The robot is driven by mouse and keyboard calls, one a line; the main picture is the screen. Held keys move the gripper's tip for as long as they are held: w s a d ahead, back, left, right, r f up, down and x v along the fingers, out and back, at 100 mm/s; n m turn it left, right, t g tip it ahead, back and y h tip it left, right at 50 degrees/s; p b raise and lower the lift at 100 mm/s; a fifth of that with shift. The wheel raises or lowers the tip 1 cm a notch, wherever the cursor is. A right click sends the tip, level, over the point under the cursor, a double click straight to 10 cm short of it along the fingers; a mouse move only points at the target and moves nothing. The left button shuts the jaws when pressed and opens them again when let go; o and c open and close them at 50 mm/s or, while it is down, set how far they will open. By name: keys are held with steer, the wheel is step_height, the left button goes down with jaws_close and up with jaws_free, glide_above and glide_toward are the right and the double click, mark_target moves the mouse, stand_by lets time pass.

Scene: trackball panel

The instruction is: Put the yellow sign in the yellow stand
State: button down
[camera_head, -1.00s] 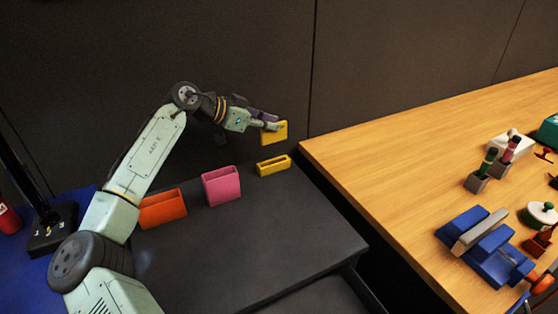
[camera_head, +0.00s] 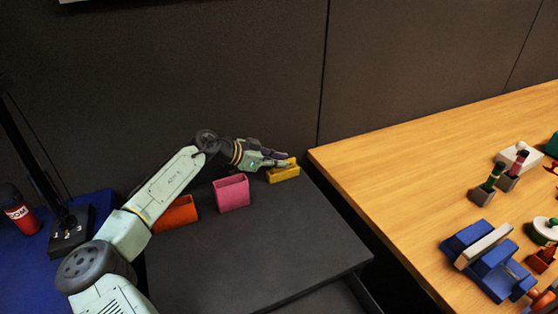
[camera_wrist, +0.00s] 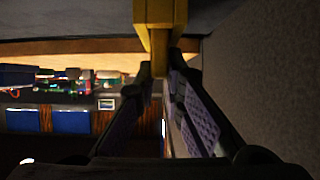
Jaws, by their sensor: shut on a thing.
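The yellow stand (camera_head: 285,177) sits on the dark table near its back right corner. My gripper (camera_head: 287,160) is low, right over the stand, and shut on the yellow sign (camera_head: 292,161). Only a small part of the sign shows above the stand; its lower part appears to be inside the slot, but how deep I cannot tell. In the wrist view the narrow edge of the sign (camera_wrist: 159,52) is between my two fingertips (camera_wrist: 160,78), in line with the wider yellow stand (camera_wrist: 160,12) at the top.
A pink holder (camera_head: 231,194) and an orange holder (camera_head: 176,214) stand left of the yellow stand on the dark table (camera_head: 255,245). A dark wall panel is close behind. A wooden table (camera_head: 400,170) with several small objects is at the right.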

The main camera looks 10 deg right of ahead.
steer(key=shift+f, duration=0.1)
steer(key=shift+f, duration=0.15)
steer(key=c, duration=1.7)
jaws_free()
steer(key=shift+r, duration=0.2)
